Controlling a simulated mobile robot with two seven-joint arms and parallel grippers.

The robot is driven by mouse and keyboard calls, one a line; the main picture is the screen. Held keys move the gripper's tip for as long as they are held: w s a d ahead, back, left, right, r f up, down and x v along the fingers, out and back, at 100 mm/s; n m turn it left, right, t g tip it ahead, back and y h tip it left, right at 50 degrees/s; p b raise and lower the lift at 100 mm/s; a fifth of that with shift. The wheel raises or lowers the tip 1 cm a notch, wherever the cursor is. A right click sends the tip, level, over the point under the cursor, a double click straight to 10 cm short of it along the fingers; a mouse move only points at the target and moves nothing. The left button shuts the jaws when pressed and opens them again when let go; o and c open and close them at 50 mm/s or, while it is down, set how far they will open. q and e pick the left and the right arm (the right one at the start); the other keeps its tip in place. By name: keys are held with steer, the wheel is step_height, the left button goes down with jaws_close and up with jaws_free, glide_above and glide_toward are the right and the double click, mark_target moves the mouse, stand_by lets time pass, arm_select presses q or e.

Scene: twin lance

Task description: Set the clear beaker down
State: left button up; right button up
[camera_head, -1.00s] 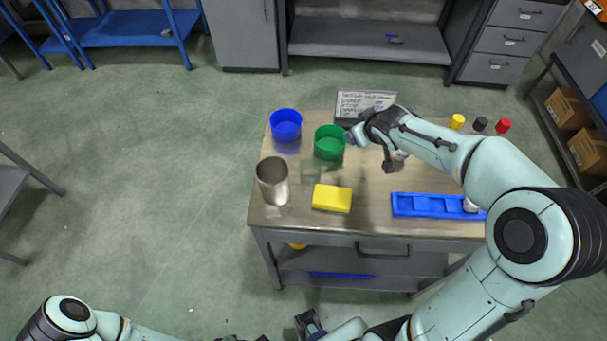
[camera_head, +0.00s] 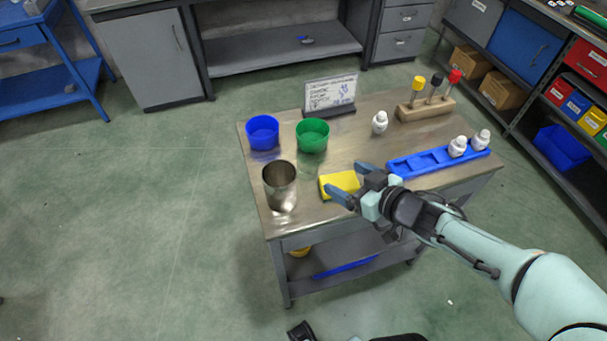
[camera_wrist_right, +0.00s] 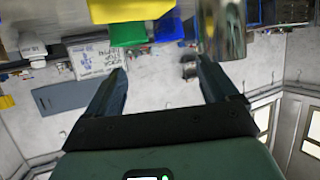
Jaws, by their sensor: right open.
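The clear beaker (camera_head: 309,164) is only a faint see-through shape on the table, just in front of the green container (camera_head: 312,136). Its outline is hard to make out, and I cannot pick it out in the right wrist view. My right gripper (camera_head: 352,182) is open, its fingers beside and over the yellow sponge (camera_head: 335,182), to the right of the beaker. In the right wrist view the gripper (camera_wrist_right: 158,82) has its fingers apart with nothing between them. My left gripper does not show clearly in any view now.
A metal cup (camera_head: 280,188) stands at the left front and a blue container (camera_head: 262,133) at the back left. A sign (camera_head: 331,94) stands behind. A blue tray (camera_head: 425,163), white bottles (camera_head: 379,122) and a wooden rack (camera_head: 425,110) are to the right.

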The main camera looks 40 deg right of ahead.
steer(key=b, duration=0.2)
glide_toward(302, 159)
steer(key=shift+s+r, duration=0.15)
steer(key=shift+s, duration=0.05)
steer(key=shift+w, duration=0.5)
steer(key=b+x, duration=0.1)
steer(key=x, duration=0.1)
steer(key=b+x, duration=0.1)
steer(key=x, duration=0.1)
steer(key=shift+w+f, duration=0.15)
steer(key=shift+f, duration=0.25)
steer(key=shift+w, duration=0.4)
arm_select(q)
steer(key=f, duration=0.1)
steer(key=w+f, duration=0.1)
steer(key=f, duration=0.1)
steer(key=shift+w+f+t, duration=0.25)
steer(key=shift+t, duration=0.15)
arm_select(e)
steer(key=shift+a, duration=0.1)
steer(key=c, duration=1.2)
